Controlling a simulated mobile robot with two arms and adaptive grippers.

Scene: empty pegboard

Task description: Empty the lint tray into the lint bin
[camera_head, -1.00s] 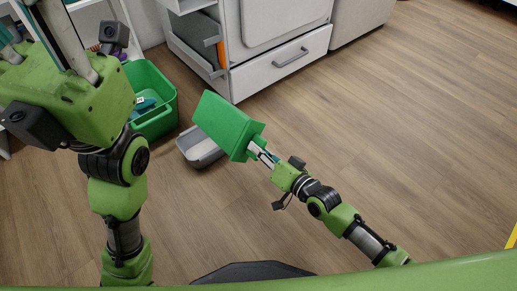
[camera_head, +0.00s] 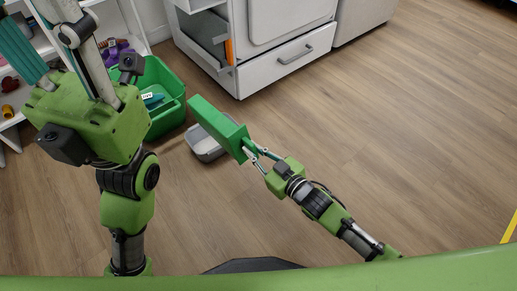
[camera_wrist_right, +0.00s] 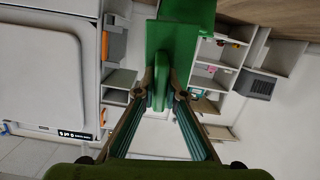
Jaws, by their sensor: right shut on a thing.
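The green lint tray (camera_head: 217,123) is a flat box shape held in the air, turned on its side with a narrow edge toward the head camera. My right gripper (camera_head: 252,152) is shut on its handle (camera_wrist_right: 160,82). The tray's opening is hidden, so I cannot see any lint. Below and partly behind it, a grey open container (camera_head: 203,144) stands on the floor; a green bin (camera_head: 168,112) stands left of it. I cannot tell which is the lint bin. My left gripper points up at the upper left, its fingers apart and empty where visible, their tips cut off.
A white cabinet (camera_head: 290,75) with a drawer and an open side compartment (camera_head: 205,42) stands behind the tray. White shelves (camera_head: 122,22) with small items are at the upper left. The wooden floor (camera_head: 400,130) to the right is clear.

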